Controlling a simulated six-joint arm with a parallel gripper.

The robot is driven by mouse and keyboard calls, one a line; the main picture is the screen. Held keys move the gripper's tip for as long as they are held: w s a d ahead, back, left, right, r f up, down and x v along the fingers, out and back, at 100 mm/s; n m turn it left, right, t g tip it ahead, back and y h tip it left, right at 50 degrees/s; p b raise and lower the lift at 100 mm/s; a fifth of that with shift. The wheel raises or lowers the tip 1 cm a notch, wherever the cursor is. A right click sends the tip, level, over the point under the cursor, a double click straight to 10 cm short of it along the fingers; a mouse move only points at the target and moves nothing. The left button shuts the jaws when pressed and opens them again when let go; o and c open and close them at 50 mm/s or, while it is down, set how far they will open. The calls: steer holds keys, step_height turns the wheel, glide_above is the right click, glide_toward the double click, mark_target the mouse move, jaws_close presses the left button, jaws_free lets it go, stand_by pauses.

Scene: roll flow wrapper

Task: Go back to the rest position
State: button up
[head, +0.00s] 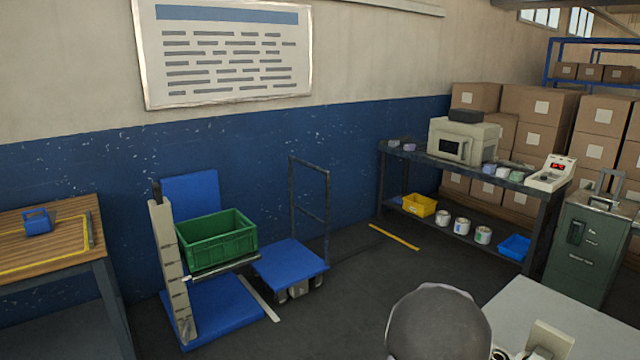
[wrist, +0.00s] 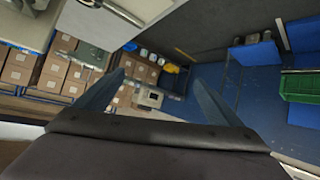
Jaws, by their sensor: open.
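My gripper (wrist: 156,82) shows in the wrist view, with its two dark fingers spread wide apart. It is open, and nothing is visible between the fingers. Behind the gap lies the distant room, which appears tilted in this view. A rounded grey shape, probably part of my arm, stands at the bottom of the head view. My fingers cannot be made out in the head view.
A pale worktop (head: 575,322) is at the lower right. A green crate (head: 218,240) sits on a blue lift, beside a blue trolley (head: 290,262). A dark shelf bench (head: 470,172), a green cabinet (head: 583,250) and stacked cartons (head: 540,105) stand at the right.

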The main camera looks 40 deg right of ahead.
steer(key=w+a+f+n+t+y+p, duration=0.15)
steer(key=w+a, duration=0.25)
steer(key=a, duration=0.4)
steer(key=w+a+f+n+g+y, duration=0.1)
steer(key=w+a+n+y, duration=0.15)
steer(key=w+a, duration=0.45)
steer(key=s+a+f+n+y+p, duration=0.15)
steer(key=a+y, duration=0.25)
steer(key=a, duration=1.5)
steer(key=s+a+n+g+y+p, duration=0.1)
steer(key=s+a+n+g, duration=0.4)
steer(key=s+a, duration=0.9)
steer(key=a+y, duration=0.1)
steer(key=a, duration=0.1)
steer(key=shift+a, duration=0.4)
